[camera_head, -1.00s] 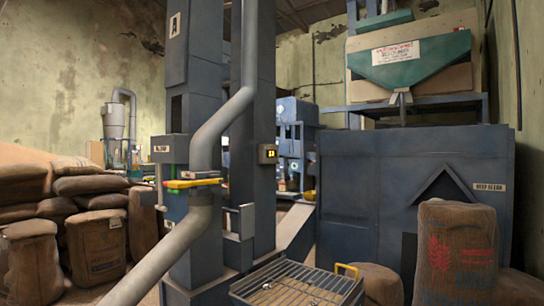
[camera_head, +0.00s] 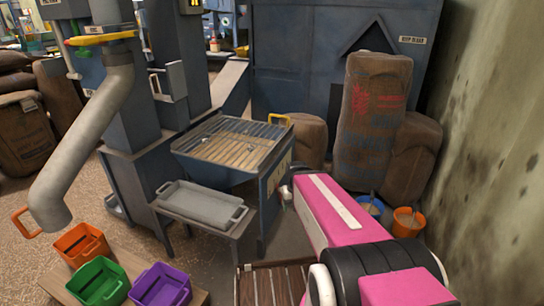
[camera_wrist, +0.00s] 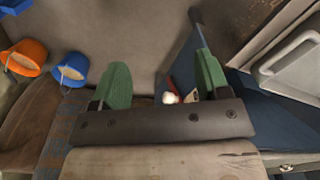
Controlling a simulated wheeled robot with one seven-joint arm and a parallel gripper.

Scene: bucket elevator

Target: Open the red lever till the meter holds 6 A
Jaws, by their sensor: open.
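In the wrist view, my gripper (camera_wrist: 163,82) is open, with a green finger on each side and nothing held. A short red bar, which looks like the red lever (camera_wrist: 175,83), shows between and beyond the fingers. A white knob (camera_wrist: 170,98) is at its near end. I cannot tell how far the lever is opened. In the head view, a small white piece (camera_head: 285,191) shows beside the hopper, near my pink arm; my fingers are not clear there. The meter (camera_head: 195,3) is cut by the top edge, and its reading is not legible.
A slatted hopper (camera_head: 232,140) with a yellow handle stands left of my arm. A grey tray (camera_head: 200,205) sits before it. Sacks (camera_head: 372,115), a blue bucket (camera_head: 369,206) and an orange bucket (camera_head: 407,222) stand beyond my arm. Coloured bins (camera_head: 100,283) are lower left.

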